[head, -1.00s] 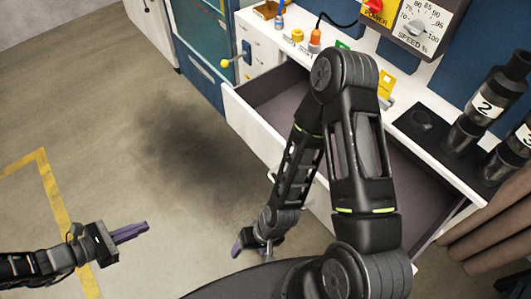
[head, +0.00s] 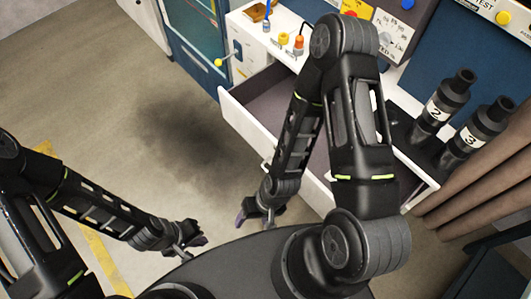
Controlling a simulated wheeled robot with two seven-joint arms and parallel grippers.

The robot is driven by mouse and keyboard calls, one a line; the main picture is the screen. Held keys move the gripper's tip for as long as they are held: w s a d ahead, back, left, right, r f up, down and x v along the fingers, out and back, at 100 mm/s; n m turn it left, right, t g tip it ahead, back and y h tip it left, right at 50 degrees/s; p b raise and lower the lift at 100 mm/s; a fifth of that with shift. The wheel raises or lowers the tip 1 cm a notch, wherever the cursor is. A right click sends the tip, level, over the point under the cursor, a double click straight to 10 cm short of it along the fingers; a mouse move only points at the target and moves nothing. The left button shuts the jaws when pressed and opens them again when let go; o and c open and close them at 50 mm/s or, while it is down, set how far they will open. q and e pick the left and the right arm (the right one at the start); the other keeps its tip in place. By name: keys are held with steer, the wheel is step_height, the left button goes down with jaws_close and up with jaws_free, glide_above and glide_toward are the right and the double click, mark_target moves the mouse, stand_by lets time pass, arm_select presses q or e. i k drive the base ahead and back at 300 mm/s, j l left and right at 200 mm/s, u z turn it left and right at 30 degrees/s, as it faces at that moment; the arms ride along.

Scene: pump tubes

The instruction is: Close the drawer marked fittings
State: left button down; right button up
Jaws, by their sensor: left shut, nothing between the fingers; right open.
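A wide white drawer (head: 245,124) stands pulled out of the white bench, with its grey-brown inside showing. No marking can be read on its front, so I cannot tell whether it is the fittings drawer. My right arm crosses in front of it and hides its middle. My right gripper (head: 255,218) hangs low outside the drawer front, open and empty, its purple fingers pointing down; I cannot tell whether it touches the drawer. My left gripper (head: 193,241) is shut and empty, over the floor to the left of the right gripper, apart from the drawer.
Black cylinders marked 2 (head: 438,109) and 3 (head: 482,134) stand on the bench to the right. Brown rolls or tubes (head: 485,175) lie beyond the drawer's right end. A blue cabinet (head: 196,45) stands at the back. The floor (head: 120,130) left of the drawer is clear.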

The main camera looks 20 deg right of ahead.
mark_target(257, 107)
steer(key=k+l+z, duration=0.2)
steer(key=z, duration=0.25)
steer(key=k+l+z, duration=0.4)
steer(key=i+l+z, duration=0.2)
steer(key=k+j, duration=0.05)
steer(key=k, duration=0.05)
